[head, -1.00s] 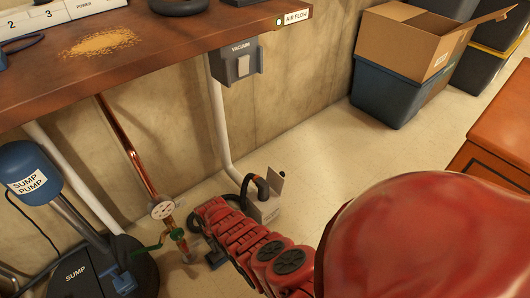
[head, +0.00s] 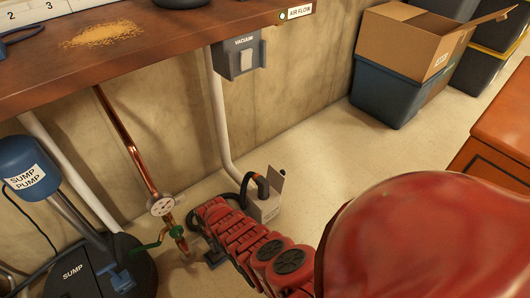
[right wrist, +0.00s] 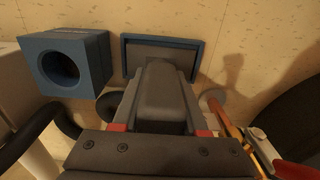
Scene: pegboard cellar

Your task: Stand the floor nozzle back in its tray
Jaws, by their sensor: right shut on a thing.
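The floor nozzle (right wrist: 160,88) is a dark grey piece in the right wrist view. My right gripper (right wrist: 161,118) is shut on it, with a finger on each side. A shallow tray (right wrist: 198,62) with a blue rim and dark inside lies just beyond. The nozzle overlaps the tray's near rim in this view; I cannot tell whether it touches. In the head view my right gripper (head: 214,256) is low near the floor, mostly hidden by my red arm, and the tray is not discernible. My left gripper is not in view.
A blue block with a round hole (right wrist: 92,50) stands left of the tray.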

